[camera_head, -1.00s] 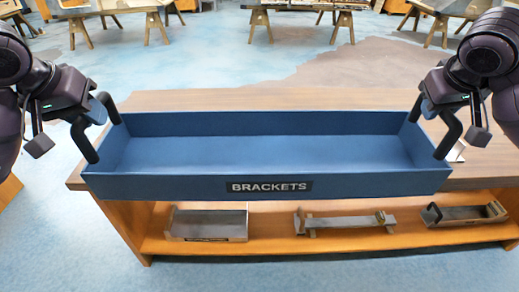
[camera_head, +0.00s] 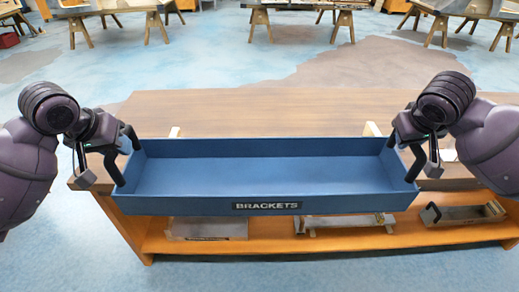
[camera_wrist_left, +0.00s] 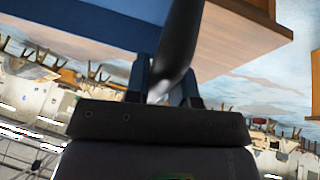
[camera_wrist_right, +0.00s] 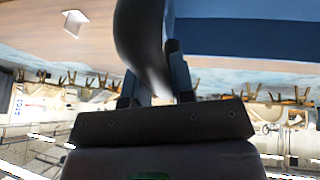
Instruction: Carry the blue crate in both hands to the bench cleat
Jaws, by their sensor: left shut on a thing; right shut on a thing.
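The long, open blue crate (camera_head: 270,172), labelled BRACKETS, is empty and looks about level, in front of and above the bench's near edge. It has a black handle at each end. My left gripper (camera_head: 121,150) is shut on the left handle, and the black handle (camera_wrist_left: 178,45) fills its jaws in the left wrist view. My right gripper (camera_head: 402,148) is shut on the right handle, seen also in the right wrist view (camera_wrist_right: 142,45).
Trestle tables stand far back across the open floor.

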